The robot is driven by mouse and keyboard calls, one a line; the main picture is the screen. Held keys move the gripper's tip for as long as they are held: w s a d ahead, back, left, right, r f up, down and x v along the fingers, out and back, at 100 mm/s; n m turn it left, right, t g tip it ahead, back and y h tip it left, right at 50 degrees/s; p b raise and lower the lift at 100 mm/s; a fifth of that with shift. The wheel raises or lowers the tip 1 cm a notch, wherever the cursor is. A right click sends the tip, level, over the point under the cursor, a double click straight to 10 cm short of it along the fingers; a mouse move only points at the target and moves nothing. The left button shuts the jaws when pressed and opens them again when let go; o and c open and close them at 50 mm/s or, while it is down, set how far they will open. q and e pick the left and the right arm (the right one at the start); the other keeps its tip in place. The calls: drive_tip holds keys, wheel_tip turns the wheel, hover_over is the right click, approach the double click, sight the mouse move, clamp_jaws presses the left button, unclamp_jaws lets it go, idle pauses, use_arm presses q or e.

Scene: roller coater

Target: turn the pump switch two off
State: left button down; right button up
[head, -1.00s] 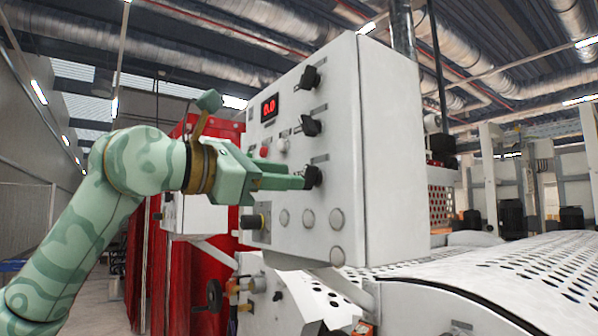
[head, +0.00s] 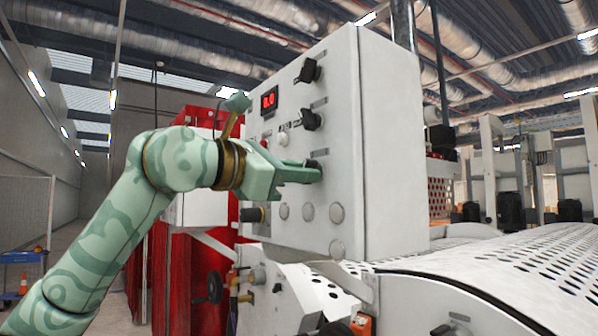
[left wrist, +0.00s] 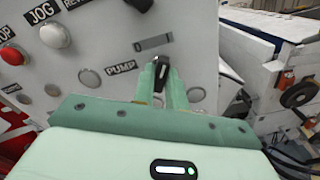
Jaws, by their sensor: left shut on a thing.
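A white control cabinet (head: 330,130) carries a column of black rotary switches on its front. The lowest black switch (left wrist: 161,70) is the one my left gripper (head: 316,172) holds, with its fingers on both sides of the knob. In the left wrist view a "PUMP" label (left wrist: 121,68) stands on the panel just left of the gripped switch. In the head view the fingers mostly hide this knob. Two more black switches, an upper one (head: 307,71) and a middle one (head: 311,119), sit above it. My right gripper is not in view.
A red digital display (head: 269,101) and a red button (left wrist: 13,55) are on the panel. Several round grey caps (head: 336,213) lie below the switches. A perforated white machine cover (head: 520,262) stretches to the lower right. Open floor shows at the left.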

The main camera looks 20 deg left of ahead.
use_arm(q)
drive_tip(key=shift+n, duration=0.3)
drive_tip(key=n+b, duration=0.2)
drive_tip(key=n, duration=0.9)
drive_tip(key=shift+r+n, duration=0.1)
drive_tip(key=shift+n, duration=0.2)
idle(0.4)
drive_tip(key=c, duration=1.4)
unclamp_jaws()
drive_tip(key=shift+c, duration=0.2)
drive_tip(key=b+v, duration=0.2)
drive_tip(key=v, duration=1.4)
drive_tip(key=shift+s+a, duration=0.2)
